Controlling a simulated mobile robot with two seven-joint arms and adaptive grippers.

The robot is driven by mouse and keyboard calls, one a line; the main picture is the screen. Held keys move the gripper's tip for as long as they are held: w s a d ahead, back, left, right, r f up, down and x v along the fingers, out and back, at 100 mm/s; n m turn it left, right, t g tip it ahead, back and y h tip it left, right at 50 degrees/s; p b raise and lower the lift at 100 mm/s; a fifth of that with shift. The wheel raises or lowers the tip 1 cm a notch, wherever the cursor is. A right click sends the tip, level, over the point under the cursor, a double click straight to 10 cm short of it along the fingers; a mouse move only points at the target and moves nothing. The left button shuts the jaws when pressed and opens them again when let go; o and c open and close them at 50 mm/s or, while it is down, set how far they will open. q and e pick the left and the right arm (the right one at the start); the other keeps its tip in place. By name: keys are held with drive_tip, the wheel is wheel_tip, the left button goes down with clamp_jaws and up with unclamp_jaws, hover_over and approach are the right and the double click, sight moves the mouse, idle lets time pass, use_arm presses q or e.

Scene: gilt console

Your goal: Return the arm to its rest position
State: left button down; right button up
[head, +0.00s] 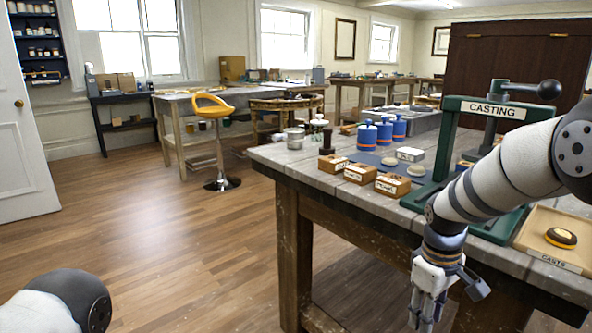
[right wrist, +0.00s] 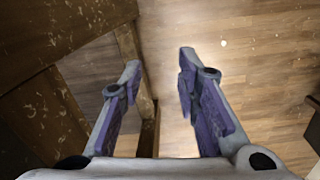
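My right arm (head: 505,178) reaches in from the right, in front of the workbench. My right gripper (head: 428,308) hangs pointing down, off the bench's front edge and lower than its top. In the right wrist view the fingers of the right gripper (right wrist: 160,65) stand apart with nothing between them, above the wood floor (right wrist: 235,60). Of my left arm only a rounded grey and white link (head: 62,305) shows at the lower left; its gripper is out of view.
The workbench (head: 290,163) carries a green press labelled CASTING (head: 447,130), a CASTS tray (head: 540,258) holding a dark and yellow disc (head: 561,237), small labelled wooden blocks (head: 393,185) and blue containers (head: 367,135). A yellow stool (head: 207,108) stands farther back. The floor at left is clear.

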drive_tip(key=s+a+f+m+g, duration=0.1)
drive_tip(key=s+a+f+m, duration=0.15)
drive_tip(key=s+f, duration=1.6)
drive_tip(key=s+r+m+g, duration=0.1)
drive_tip(key=s+m, duration=0.3)
drive_tip(key=s, duration=2.1)
drive_tip(key=shift+s+a+r+y+p, duration=0.3)
drive_tip(key=shift+p, duration=0.1)
